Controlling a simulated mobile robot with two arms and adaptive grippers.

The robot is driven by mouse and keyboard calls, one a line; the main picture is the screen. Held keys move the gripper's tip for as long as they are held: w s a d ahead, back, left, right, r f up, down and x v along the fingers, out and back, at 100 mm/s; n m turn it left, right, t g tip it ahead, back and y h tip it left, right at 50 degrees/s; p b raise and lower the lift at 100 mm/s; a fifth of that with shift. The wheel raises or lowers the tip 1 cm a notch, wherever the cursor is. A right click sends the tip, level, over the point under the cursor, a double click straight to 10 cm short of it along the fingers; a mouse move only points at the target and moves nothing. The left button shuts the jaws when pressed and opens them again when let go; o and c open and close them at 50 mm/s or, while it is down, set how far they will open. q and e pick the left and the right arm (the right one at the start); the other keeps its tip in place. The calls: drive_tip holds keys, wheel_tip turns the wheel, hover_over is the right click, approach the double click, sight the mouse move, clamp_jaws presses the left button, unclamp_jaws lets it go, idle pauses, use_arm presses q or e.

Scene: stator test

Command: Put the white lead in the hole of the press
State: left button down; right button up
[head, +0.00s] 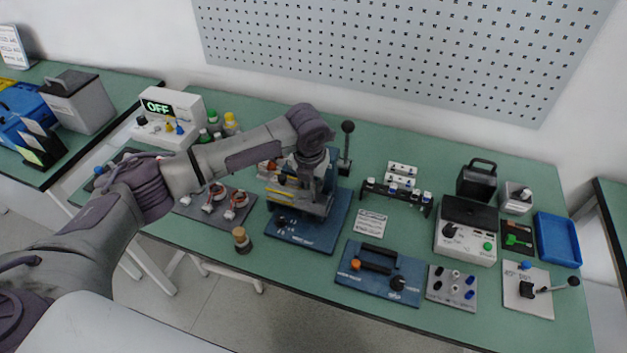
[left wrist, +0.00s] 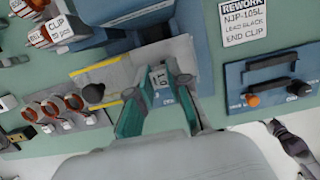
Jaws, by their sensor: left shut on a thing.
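The press stands on a blue base plate (head: 300,232) in the middle of the table, partly hidden by my left arm. Its yellow-edged bed (left wrist: 110,73) shows in the left wrist view. My left gripper (left wrist: 160,88) is over the press bed, its teal fingers closed about a small pale piece with dark marks (left wrist: 159,77). I cannot tell from the frames whether this piece is the white lead. The hole of the press is not visible.
Left of the press is a dark tray with several coiled parts (head: 217,193). A small brown round item (head: 241,240) stands at the front edge. Right of the press are a blue fixture (head: 380,270) with a black handle and a rack (head: 397,190). A rework sign (left wrist: 258,16) lies nearby.

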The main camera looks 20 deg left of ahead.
sight(313, 191)
use_arm(q)
drive_tip(key=shift+f, duration=0.2)
idle(0.4)
drive_tip(key=shift+f+p, duration=0.35)
idle(0.5)
drive_tip(key=shift+f, duration=0.1)
drive_tip(key=shift+f+b, duration=0.45)
drive_tip(key=shift+f, duration=0.45)
drive_tip(key=shift+f, duration=0.1)
drive_tip(key=shift+f+b, duration=0.4)
drive_tip(key=shift+f, duration=0.5)
drive_tip(key=c, duration=1)
unclamp_jaws()
